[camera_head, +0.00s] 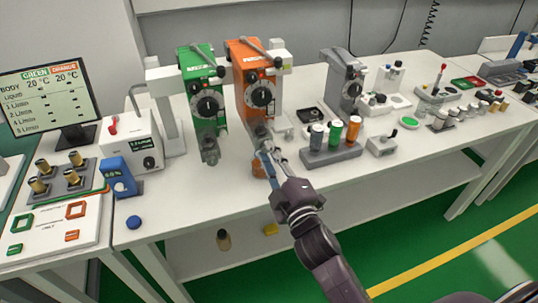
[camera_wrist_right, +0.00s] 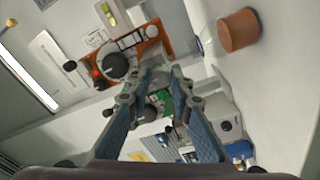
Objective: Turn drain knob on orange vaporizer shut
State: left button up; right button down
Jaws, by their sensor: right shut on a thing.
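The orange vaporizer (camera_head: 249,72) stands upright on the white table, right of the green vaporizer (camera_head: 196,70). It has a dark dial on its front, and it also shows tilted in the wrist view (camera_wrist_right: 152,48). My right gripper (camera_head: 265,152) reaches up from the front edge to the foot of the orange vaporizer. Its fingertips (camera_wrist_right: 166,77) are closed around a small part there, which fits the drain knob. The fingers mostly hide the knob, so its turn angle cannot be told. My left gripper is not in view.
A grey rack (camera_head: 330,154) with coloured bottles stands to the right. A grey vaporizer (camera_head: 343,80) is behind it. The table front is mostly clear.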

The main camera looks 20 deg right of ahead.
jog(key=shift+f, duration=0.1)
jog(key=c, duration=1.7)
grip_release()
jog(key=s, duration=0.8)
jog(key=s+d, duration=0.1)
jog(key=s, duration=0.3)
jog(key=shift+f, duration=0.3)
